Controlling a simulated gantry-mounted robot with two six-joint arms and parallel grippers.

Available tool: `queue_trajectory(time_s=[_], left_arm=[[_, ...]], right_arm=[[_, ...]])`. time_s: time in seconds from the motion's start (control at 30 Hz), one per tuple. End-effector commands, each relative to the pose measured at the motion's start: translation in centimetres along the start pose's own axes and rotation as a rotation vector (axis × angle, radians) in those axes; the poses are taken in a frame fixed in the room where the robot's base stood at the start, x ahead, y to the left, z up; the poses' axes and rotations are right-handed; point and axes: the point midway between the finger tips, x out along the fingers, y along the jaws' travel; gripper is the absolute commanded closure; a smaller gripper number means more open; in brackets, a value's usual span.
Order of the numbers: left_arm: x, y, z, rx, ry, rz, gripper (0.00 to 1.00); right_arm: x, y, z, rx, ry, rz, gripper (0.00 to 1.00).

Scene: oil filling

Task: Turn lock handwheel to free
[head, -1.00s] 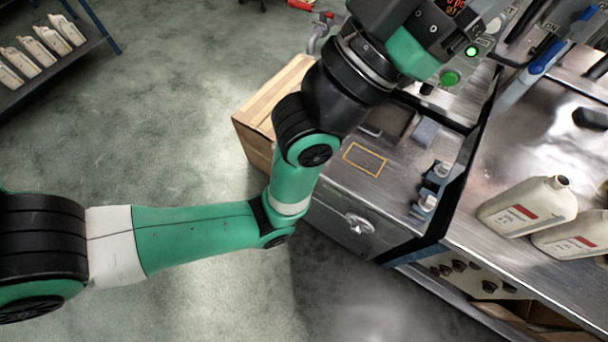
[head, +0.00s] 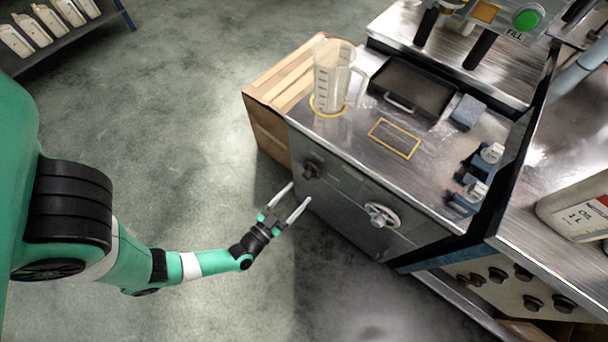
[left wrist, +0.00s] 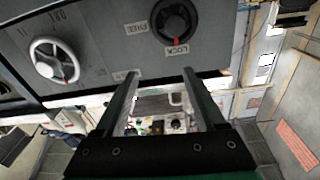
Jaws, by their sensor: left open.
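The lock handwheel is a small dark round knob (head: 312,169) on the front of the steel cabinet, left of a white-rimmed handwheel (head: 382,216). In the left wrist view the black knob (left wrist: 175,20) sits between the labels FREE and LOCK, with a red mark at its edge near LOCK. The white-rimmed wheel also shows there (left wrist: 54,61). My left gripper (head: 298,195) is open and empty in front of the cabinet, just below the knob and apart from it. Its two fingers (left wrist: 160,74) point toward the cabinet face. My right gripper is not in view.
A clear measuring jug (head: 333,78) stands on the cabinet top near its left end. A dark tray (head: 413,87) and blue fixtures (head: 482,172) are further right. A wooden block (head: 265,115) adjoins the cabinet's left side. The floor in front is clear.

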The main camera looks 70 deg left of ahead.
Motion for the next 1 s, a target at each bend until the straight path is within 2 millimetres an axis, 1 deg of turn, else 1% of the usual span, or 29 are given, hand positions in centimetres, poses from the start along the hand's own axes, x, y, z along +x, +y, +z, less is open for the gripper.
queue_trajectory(time_s=[0.03, 0.1, 0.13, 0.23, 0.43, 0.57, 0.67, 0.7, 0.8, 0.9, 1.0], left_arm=[[-1.9, -1.1, 2.4, 0.028, -0.038, -0.01, 0.28], [-3.5, -2.1, 3.7, 0.05, -0.068, -0.02, 0.28], [-3.8, -2.4, 4.0, 0.056, -0.075, -0.023, 0.28], [-4.2, -2.7, 4.1, 0.061, -0.083, -0.026, 0.28], [-3.5, -2.5, 4.1, 0.054, -0.077, -0.027, 0.28], [-2.2, -2.6, 4.2, 0.052, -0.074, -0.03, 0.28], [-0.8, -2.9, 4.5, 0.059, -0.079, -0.035, 0.28], [0.4, -2.8, 4.6, 0.057, -0.074, -0.032, 0.28], [2.9, -2.8, 4.8, 0.057, -0.075, -0.029, 0.28], [5.0, -2.9, 4.9, 0.058, -0.076, -0.027, 0.28], [6.5, -2.8, 4.9, 0.057, -0.077, -0.025, 0.28]], right_arm=[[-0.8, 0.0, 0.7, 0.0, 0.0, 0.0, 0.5], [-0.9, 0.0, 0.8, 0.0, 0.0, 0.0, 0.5], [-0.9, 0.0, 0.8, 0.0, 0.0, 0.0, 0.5], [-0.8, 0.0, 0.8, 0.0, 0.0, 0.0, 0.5], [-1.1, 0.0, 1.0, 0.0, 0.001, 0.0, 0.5], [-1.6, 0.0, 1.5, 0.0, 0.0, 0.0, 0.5], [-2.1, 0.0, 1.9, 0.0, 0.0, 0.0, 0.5], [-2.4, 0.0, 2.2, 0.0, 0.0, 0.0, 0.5], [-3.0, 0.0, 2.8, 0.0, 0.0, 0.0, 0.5], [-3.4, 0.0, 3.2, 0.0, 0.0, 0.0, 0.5], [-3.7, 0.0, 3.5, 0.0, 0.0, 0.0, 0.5]])
